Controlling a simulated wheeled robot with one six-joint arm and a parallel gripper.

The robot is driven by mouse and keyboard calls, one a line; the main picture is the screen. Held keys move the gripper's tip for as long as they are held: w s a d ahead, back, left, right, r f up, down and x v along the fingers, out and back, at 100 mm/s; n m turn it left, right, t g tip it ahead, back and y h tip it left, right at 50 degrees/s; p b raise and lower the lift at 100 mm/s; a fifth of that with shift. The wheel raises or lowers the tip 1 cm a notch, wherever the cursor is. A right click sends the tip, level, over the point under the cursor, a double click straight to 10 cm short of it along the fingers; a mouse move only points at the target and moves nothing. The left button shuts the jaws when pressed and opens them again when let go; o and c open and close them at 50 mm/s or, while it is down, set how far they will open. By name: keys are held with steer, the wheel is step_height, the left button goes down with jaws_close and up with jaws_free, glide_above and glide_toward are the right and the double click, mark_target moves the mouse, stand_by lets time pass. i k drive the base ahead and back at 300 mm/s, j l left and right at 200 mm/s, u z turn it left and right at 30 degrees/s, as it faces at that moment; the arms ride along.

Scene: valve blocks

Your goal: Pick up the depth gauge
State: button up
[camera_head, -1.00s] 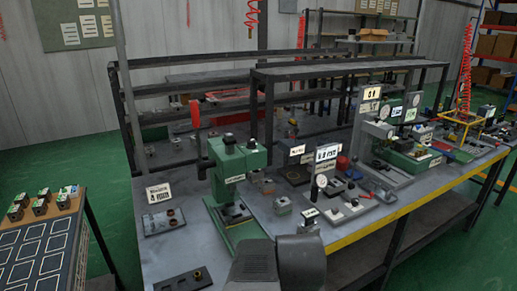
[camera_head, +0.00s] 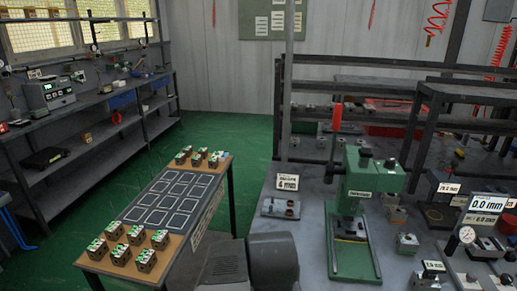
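A small round dial gauge (camera_head: 467,235) with a white face stands on the right workbench, near the right edge of the head view. It looks like the depth gauge. A display reading 0.0 mm (camera_head: 488,201) hangs just above it. Grey rounded parts of my own arm show at the bottom centre, well to the left of the gauge. My gripper's fingers do not show, so nothing is seen touching the gauge.
A green press (camera_head: 352,215) stands on the workbench left of the gauge. Small metal blocks (camera_head: 407,243) lie between them. A low table (camera_head: 217,170) with a dark marked top and several valve blocks (camera_head: 146,259) stands at centre left. Green floor (camera_head: 225,122) is open behind it.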

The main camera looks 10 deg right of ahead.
mark_target(432, 267)
steer(key=z, duration=2.05)
steer(key=i+l+u, duration=0.1)
steer(key=u, duration=0.4)
steer(key=l+u, duration=0.15)
steer(key=u, duration=0.35)
steer(key=l+u, duration=0.15)
steer(key=u, duration=0.35)
steer(key=l+u, duration=0.2)
steer(key=u, duration=0.3)
steer(key=l+u, duration=0.15)
steer(key=l, duration=0.25)
steer(key=k+l+u, duration=0.1)
steer(key=l, duration=0.3)
steer(key=k+l+u, duration=0.15)
steer(key=l, duration=0.2)
steer(key=k+l+u, duration=0.1)
steer(key=l, duration=0.3)
